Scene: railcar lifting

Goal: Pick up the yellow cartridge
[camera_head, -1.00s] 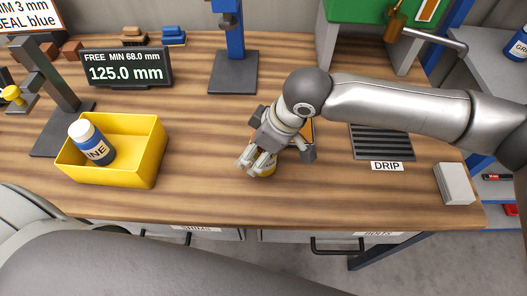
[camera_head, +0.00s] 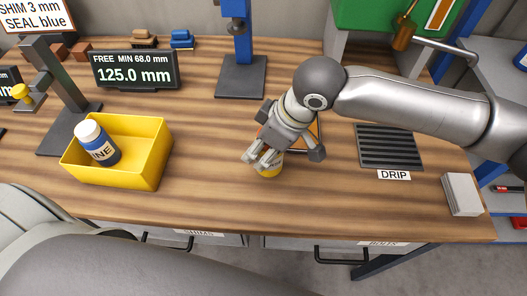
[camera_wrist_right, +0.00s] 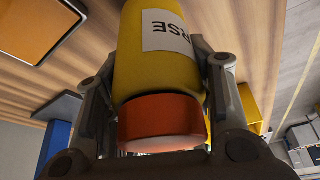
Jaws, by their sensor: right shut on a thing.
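The yellow cartridge (camera_head: 270,172) is partly hidden under my right gripper (camera_head: 262,158) in the head view, at the middle of the bench. In the right wrist view the cartridge (camera_wrist_right: 150,65) is large, with an orange-red cap and a white label with dark letters, partly out of frame. The fingers of my right gripper (camera_wrist_right: 160,100) lie on both sides of it, and the gripper is shut on it. I cannot tell whether the cartridge still touches the bench. My left gripper is not in view.
A yellow bin (camera_head: 150,155) holding a blue and white bottle (camera_head: 97,143) stands left. A display (camera_head: 135,70) and a blue-posted stand (camera_head: 240,75) are behind. A dark drip grate (camera_head: 390,148) and a pale block (camera_head: 462,194) lie right. Bench between bin and gripper is clear.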

